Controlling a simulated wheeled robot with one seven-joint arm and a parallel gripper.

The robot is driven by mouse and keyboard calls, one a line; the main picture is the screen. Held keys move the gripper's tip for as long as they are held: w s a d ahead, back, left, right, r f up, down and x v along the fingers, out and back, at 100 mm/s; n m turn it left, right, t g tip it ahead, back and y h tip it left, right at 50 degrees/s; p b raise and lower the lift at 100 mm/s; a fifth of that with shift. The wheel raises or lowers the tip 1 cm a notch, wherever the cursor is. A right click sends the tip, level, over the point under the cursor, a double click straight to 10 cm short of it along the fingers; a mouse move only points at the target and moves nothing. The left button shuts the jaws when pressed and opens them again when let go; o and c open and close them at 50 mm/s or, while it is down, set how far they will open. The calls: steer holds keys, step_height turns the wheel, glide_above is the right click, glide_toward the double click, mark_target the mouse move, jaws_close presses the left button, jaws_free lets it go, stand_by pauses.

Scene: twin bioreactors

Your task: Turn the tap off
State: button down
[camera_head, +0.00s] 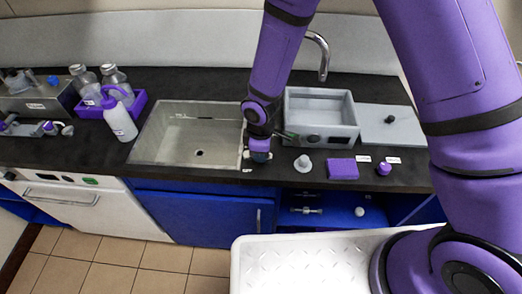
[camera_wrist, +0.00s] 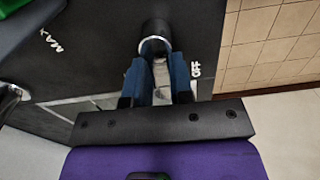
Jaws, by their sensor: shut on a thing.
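The tap's handle shows in the wrist view as a dark round knob (camera_wrist: 156,32) with a pale metal lever (camera_wrist: 161,78) reaching back from it. My gripper (camera_wrist: 160,62) has its two blue fingers closed on either side of this lever. An OFF label (camera_wrist: 195,69) is on the dark counter just right of the fingers, and a MAX label (camera_wrist: 52,40) is further left. In the head view, my gripper (camera_head: 258,155) is low at the sink's front right corner and hides most of the handle. The curved chrome spout (camera_head: 322,50) stands behind; no water can be made out.
The sink (camera_head: 165,155) is left of my gripper. A grey basin-like box (camera_head: 320,135) is close on the right, with a grey funnel-like piece (camera_head: 303,163) and purple block (camera_head: 343,169) before it. Bottles (camera_head: 120,118) and a purple rack (camera_head: 140,101) stand left.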

steer(key=shift+n, duration=0.3)
steer(key=c, duration=1)
jaws_free()
step_height(320, 180, up, 11)
steer(key=shift+f, duration=0.1)
